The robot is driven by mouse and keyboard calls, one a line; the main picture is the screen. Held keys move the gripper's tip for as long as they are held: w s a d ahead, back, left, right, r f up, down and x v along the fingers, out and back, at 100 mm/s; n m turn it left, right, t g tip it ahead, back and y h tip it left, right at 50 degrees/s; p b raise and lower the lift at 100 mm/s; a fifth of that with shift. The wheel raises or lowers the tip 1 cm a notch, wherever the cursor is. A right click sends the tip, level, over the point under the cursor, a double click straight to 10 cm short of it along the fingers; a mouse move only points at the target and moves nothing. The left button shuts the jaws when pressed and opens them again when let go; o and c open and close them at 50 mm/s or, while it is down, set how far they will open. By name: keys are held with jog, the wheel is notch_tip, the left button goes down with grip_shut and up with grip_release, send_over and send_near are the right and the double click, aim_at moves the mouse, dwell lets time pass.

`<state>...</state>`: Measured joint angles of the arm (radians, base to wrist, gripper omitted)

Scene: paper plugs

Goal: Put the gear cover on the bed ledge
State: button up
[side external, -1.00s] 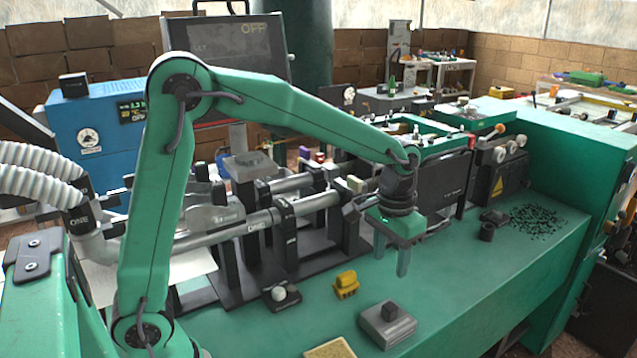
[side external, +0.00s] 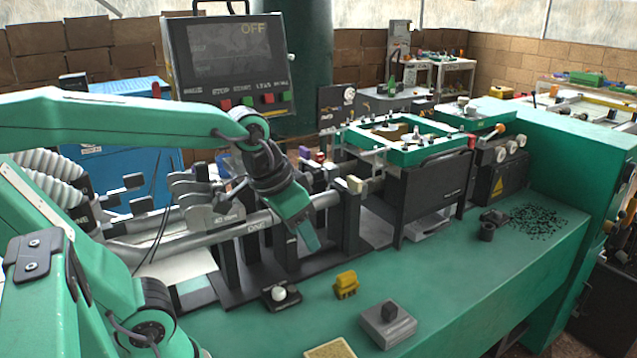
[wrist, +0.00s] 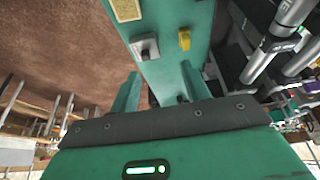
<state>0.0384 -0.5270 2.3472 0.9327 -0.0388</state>
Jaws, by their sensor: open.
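I cannot pick out the gear cover for certain; a dark upright panel with a small printed label (side external: 430,200) stands below the green frame at the machine's middle. The flat green bed ledge (side external: 480,270) runs along the machine's front. My gripper (side external: 307,243) hangs tilted in front of the metal rods, left of the dark panel and above the bed. In the wrist view my gripper (wrist: 160,85) has its two green fingers spread with nothing between them.
A grey block with a dark cube (side external: 388,322), a yellow block (side external: 346,285) and a black holder with a white ball (side external: 281,293) sit on the green bed. A black cup (side external: 487,232) and dark granules (side external: 537,217) lie at right. The bed between is clear.

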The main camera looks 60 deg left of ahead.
jog(key=shift+t, duration=0.6)
jog(key=shift+s+a+f, duration=0.15)
jog(key=shift+s, duration=0.55)
jog(key=shift+s+a+f, duration=0.1)
jog(key=shift+s+a, duration=0.1)
jog(key=shift+s, duration=0.55)
jog(key=shift+s+a+f, duration=0.15)
jog(key=shift+s, duration=0.55)
